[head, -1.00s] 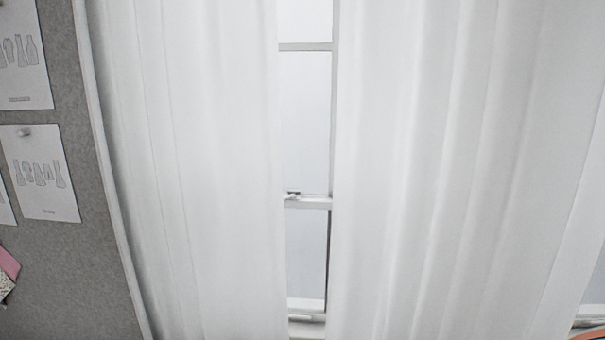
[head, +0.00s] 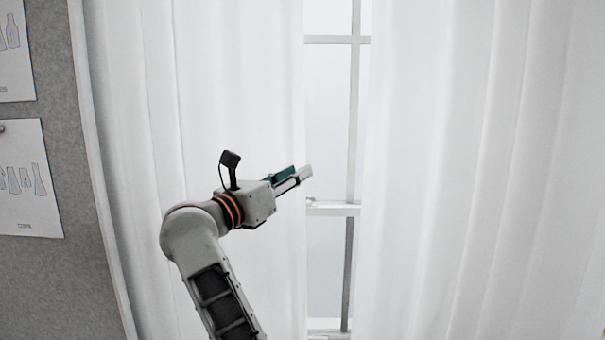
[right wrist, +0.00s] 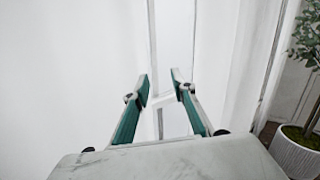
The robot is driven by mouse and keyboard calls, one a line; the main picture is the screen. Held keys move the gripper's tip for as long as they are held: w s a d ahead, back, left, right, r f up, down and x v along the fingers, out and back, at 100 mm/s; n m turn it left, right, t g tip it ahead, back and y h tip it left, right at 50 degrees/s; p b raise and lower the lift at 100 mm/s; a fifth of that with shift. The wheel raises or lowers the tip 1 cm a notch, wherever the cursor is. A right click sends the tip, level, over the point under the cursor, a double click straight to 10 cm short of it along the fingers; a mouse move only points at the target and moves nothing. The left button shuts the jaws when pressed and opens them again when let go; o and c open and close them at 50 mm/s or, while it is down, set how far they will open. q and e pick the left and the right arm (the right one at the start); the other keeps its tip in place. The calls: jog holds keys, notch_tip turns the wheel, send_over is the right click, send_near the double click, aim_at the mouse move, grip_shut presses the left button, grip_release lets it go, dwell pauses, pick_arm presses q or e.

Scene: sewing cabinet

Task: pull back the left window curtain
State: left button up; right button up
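The left window curtain (head: 235,80) is white, sheer and hangs in soft vertical folds, covering the left part of the window. It also fills the left of the right wrist view (right wrist: 65,70). My right gripper (head: 300,174) is in front of this curtain's inner edge, pointing right towards the gap. In the right wrist view its two green fingers (right wrist: 161,86) stand apart, with no cloth seen between them. Whether a finger touches the curtain I cannot tell. My left gripper is not in view.
The right curtain (head: 450,150) hangs beyond a narrow gap showing the window frame (head: 335,208). A grey pinboard (head: 60,270) with paper sheets (head: 27,180) is at the left. The right wrist view shows a potted plant (right wrist: 296,155) at the right.

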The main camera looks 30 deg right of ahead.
jog(key=w+d+m+y, duration=0.1)
jog(key=w+d+y, duration=0.1)
jog(key=w+d, duration=0.2)
jog(key=shift+w+d+r+b, duration=0.15)
jog(key=shift+d+b, duration=0.15)
jog(key=shift+d, duration=0.75)
grip_shut()
